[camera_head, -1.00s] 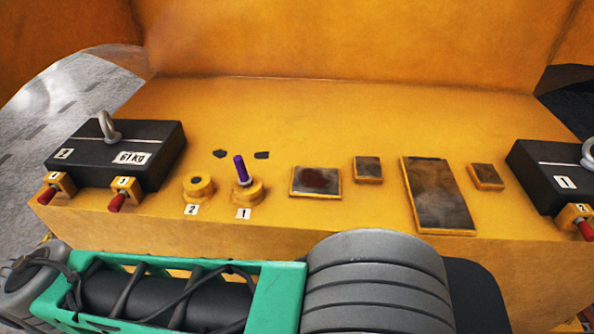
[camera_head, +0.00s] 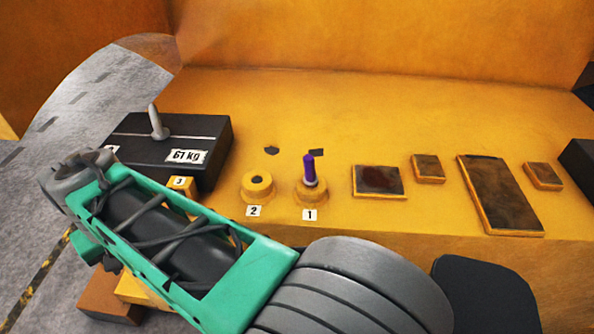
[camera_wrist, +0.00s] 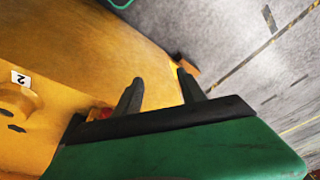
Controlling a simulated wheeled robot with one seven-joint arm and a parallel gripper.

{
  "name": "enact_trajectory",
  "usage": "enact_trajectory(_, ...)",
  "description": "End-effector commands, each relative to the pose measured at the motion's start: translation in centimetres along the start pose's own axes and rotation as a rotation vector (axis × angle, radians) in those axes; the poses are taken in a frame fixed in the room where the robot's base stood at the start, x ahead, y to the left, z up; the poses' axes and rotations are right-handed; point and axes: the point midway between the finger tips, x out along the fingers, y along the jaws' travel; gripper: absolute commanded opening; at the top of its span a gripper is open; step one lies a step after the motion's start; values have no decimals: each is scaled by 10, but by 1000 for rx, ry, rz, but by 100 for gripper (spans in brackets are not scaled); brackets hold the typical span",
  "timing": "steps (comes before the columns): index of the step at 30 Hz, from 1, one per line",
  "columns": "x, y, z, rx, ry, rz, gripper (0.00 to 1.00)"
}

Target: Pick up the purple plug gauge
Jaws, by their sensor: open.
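The purple plug gauge (camera_head: 308,168) stands upright in the yellow round socket labelled 1 (camera_head: 313,193) on the yellow ledge in the head view. Its lower part is hidden in the socket. My gripper (camera_wrist: 162,90) shows in the wrist view with its two dark fingers apart and nothing between them. It is over the ledge's front edge, with the floor beyond. The plug gauge is not visible in the wrist view. In the head view my arm lies in front of the ledge and the gripper's fingers cannot be made out.
An empty yellow socket labelled 2 (camera_head: 257,186) is left of the gauge; it also shows in the wrist view (camera_wrist: 18,97). Several flat dark-topped plates, including a large one (camera_head: 500,195), lie right.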

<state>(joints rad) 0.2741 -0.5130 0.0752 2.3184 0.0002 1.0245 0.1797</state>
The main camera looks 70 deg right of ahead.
Motion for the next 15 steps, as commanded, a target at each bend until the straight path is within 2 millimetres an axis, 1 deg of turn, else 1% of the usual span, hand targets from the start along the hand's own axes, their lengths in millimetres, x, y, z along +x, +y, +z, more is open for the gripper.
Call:
enact_trajectory(1, -8, 38, -19, 196, -14, 33, 48)
enact_trajectory(2, -14, 62, -28, 320, -24, 51, 48)
enact_trajectory(3, -23, 95, -37, 488, -37, 76, 48)
enact_trajectory(5, -38, 147, -43, 738, -53, 111, 48)
enact_trajectory(6, -48, 182, -43, 906, -63, 134, 48)
enact_trajectory(8, -66, 236, -34, 1159, -74, 166, 48)
enact_trajectory(9, -77, 271, -24, 1321, -80, 186, 48)
enact_trajectory(11, -94, 316, -3, 1544, -88, 212, 48)
enact_trajectory(12, -104, 341, 12, 1673, -92, 227, 48)
enact_trajectory(15, -124, 384, 46, 1917, -98, 252, 48)
